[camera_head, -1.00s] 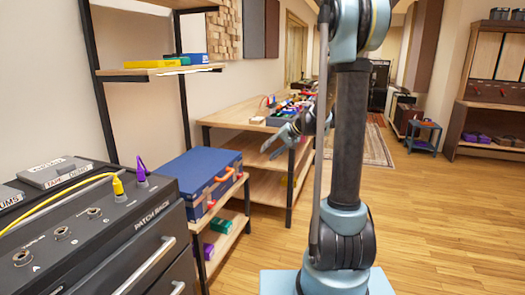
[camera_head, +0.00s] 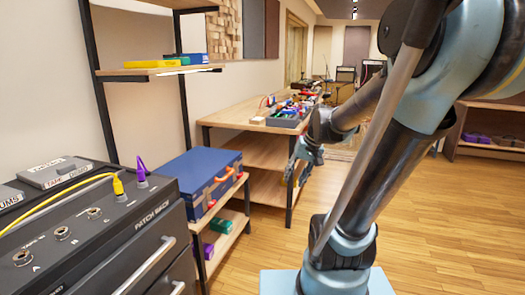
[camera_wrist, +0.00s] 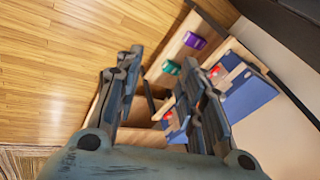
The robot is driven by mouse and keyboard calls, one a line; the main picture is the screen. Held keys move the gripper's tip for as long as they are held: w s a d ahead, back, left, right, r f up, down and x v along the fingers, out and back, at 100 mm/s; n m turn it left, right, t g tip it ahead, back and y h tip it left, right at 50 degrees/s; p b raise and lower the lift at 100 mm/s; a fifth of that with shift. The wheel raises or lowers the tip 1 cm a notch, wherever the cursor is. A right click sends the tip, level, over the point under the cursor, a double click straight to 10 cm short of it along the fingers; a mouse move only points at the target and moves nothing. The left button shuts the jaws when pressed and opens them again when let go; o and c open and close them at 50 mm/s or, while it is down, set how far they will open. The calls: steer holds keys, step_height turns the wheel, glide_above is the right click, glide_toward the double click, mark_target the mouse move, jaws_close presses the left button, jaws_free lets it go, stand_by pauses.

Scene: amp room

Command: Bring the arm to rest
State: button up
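My gripper (camera_head: 303,160) hangs at the end of my bent arm, in front of the wooden workbench in the head view. In the wrist view my gripper (camera_wrist: 157,82) shows two fingers set well apart with nothing between them. It holds nothing and touches nothing that I can see. Past the fingertips in the wrist view are wooden shelves with a purple item (camera_wrist: 194,41) and a green item (camera_wrist: 172,67).
A patch bench (camera_head: 120,225) with yellow and purple plugs stands at the left front. A blue case (camera_head: 200,180) lies on a low shelf beside it. The workbench (camera_head: 235,115) carries several small items. The wooden floor (camera_head: 440,230) at the right is clear.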

steer(key=s+d+f+h, duration=0.1)
steer(key=s+d+f, duration=0.2)
steer(key=s, duration=0.4)
steer(key=s+d+f+h, duration=0.2)
steer(key=s+d+f, duration=0.2)
steer(key=s, duration=0.3)
steer(key=shift+s+h, duration=0.2)
steer(key=shift+h, duration=0.1)
